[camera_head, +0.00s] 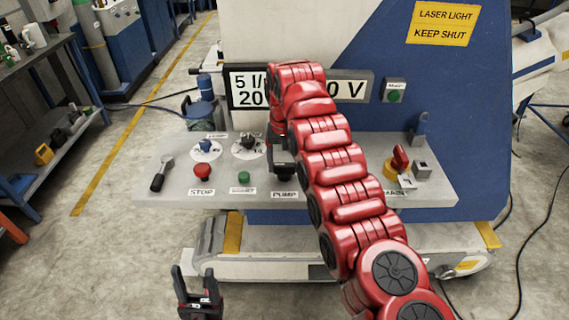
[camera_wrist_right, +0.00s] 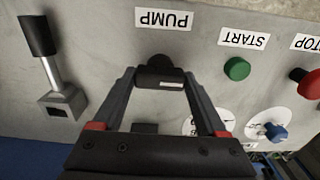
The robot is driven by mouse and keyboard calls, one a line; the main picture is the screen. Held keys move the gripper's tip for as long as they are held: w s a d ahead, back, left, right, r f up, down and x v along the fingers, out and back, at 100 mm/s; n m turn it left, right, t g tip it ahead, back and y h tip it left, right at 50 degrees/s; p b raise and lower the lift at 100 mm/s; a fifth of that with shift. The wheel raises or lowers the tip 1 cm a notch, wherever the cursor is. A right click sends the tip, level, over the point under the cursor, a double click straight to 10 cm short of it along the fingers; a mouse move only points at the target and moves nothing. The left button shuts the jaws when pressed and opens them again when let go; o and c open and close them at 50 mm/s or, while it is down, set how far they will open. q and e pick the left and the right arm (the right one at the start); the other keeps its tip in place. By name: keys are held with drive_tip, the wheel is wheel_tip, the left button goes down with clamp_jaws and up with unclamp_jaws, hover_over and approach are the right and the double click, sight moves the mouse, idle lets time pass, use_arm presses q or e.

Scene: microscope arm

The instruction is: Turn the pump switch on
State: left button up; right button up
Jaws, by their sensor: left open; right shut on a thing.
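The pump switch (camera_wrist_right: 159,69) is a dark knob beside the PUMP label (camera_wrist_right: 163,19), which appears upside down in the right wrist view. My right gripper (camera_wrist_right: 158,77) is shut on the switch, with one finger on each side of it. In the head view, my red right arm reaches over the panel and my right gripper (camera_head: 284,158) sits just above the PUMP label (camera_head: 284,195). The switch is largely hidden there. My left gripper (camera_head: 194,272) is open and empty, low in front of the panel, apart from everything.
The sloped grey panel (camera_head: 225,184) also holds a red STOP button (camera_head: 202,172), a green START button (camera_head: 244,178), a black-handled lever (camera_head: 160,174) and a red-and-yellow main switch (camera_head: 398,163). In the wrist view another lever (camera_wrist_right: 48,60) stands left of the gripper.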

sight(284, 164)
drive_tip(key=o, duration=1.3)
drive_tip(key=shift+r, duration=0.1)
drive_tip(key=shift+r+p, duration=0.3)
drive_tip(key=shift+r, duration=0.15)
wheel_tip(284, 164, up, 16)
drive_tip(key=p, duration=1.5)
drive_tip(key=shift+r, duration=0.15)
